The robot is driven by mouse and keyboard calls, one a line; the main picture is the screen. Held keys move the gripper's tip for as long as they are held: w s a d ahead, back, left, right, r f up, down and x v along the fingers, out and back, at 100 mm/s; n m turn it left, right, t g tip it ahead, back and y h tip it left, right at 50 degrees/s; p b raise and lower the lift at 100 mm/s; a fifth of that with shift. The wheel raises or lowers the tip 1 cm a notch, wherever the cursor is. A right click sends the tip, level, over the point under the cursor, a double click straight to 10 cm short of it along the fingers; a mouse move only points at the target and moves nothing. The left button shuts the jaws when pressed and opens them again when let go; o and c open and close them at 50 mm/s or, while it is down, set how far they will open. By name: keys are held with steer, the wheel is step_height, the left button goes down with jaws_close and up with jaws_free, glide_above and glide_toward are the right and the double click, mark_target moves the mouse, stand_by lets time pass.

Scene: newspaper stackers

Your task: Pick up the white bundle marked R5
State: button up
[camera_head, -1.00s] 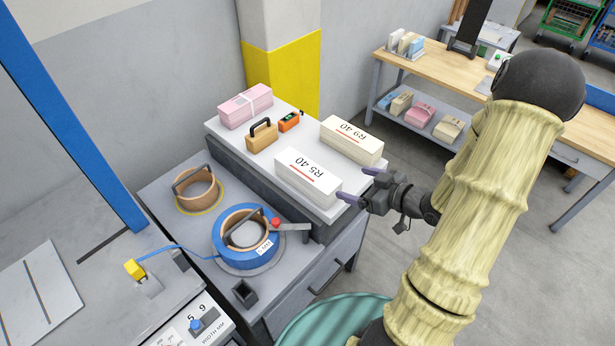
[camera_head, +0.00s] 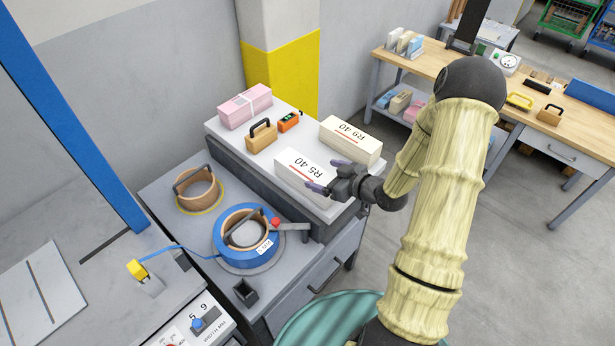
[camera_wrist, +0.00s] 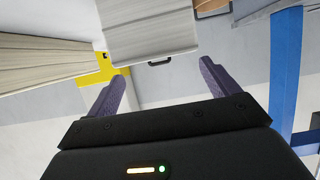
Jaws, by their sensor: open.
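The white bundle marked R5 40 (camera_head: 300,168) lies on the front part of the raised grey stand. My gripper (camera_head: 329,175) is open at the bundle's right end, one finger toward its far side and the other over its near right end in the head view. In the wrist view the bundle's layered end (camera_wrist: 150,32) is ahead of the open fingers (camera_wrist: 163,78), with a visible gap between it and the fingertips. The bundle is not held. My gripper partly hides its right end.
A cream bundle marked R9 40 (camera_head: 350,140) lies close behind R5. A wooden block with a handle (camera_head: 262,136), an orange device (camera_head: 289,121) and a pink bundle (camera_head: 245,105) are on the same stand (camera_head: 222,135). A blue tape roll (camera_head: 246,256) is lower left.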

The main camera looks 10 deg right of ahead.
mark_target(307, 169)
steer(key=shift+p+x, duration=0.8)
steer(key=shift+x, duration=1.85)
steer(key=shift+a, duration=0.15)
steer(key=shift+s, duration=0.2)
steer(key=shift+c, duration=0.2)
steer(key=c, duration=1.8)
steer(key=shift+w+r, duration=0.15)
